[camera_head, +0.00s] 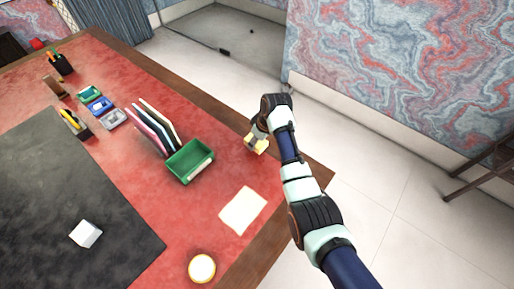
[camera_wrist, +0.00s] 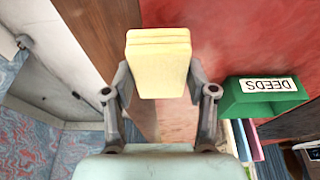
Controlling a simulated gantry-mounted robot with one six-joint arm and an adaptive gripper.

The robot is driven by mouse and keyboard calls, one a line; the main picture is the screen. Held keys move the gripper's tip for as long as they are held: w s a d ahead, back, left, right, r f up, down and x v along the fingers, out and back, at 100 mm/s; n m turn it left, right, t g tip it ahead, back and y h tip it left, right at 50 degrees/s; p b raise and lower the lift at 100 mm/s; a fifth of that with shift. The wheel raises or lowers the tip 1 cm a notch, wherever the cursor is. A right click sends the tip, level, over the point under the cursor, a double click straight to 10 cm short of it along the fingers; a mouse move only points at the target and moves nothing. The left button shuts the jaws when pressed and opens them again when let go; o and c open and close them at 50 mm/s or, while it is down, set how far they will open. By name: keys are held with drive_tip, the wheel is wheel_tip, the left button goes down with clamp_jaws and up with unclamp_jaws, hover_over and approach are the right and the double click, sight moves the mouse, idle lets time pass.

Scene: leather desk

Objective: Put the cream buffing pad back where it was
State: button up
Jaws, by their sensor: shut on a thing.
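The cream buffing pad (camera_wrist: 158,60) is a pale yellow block with layered lines, held between the two fingers of my gripper (camera_wrist: 159,78). In the head view the pad (camera_head: 259,146) shows just below my gripper (camera_head: 257,138), near the wooden border on the desk's far right side. My gripper is shut on the pad. In the wrist view the red leather and wooden edge lie beyond the pad. I cannot tell its exact height above the desk.
A green box (camera_head: 190,162) marked DEEDS stands left of the pad, with upright folders (camera_head: 152,126) behind it. A cream square sheet (camera_head: 243,210) and a round pale-topped thing (camera_head: 202,268) lie nearer. A white block (camera_head: 86,234) is on the dark mat (camera_head: 60,190).

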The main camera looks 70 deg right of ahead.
sight(257, 147)
wheel_tip(257, 147, down, 4)
drive_tip(key=shift+f+b, duration=0.1)
drive_tip(key=shift+b, duration=0.55)
drive_tip(key=shift+f, duration=0.1)
drive_tip(key=o, duration=1)
drive_tip(key=p+v, duration=0.4)
drive_tip(key=v, duration=0.8)
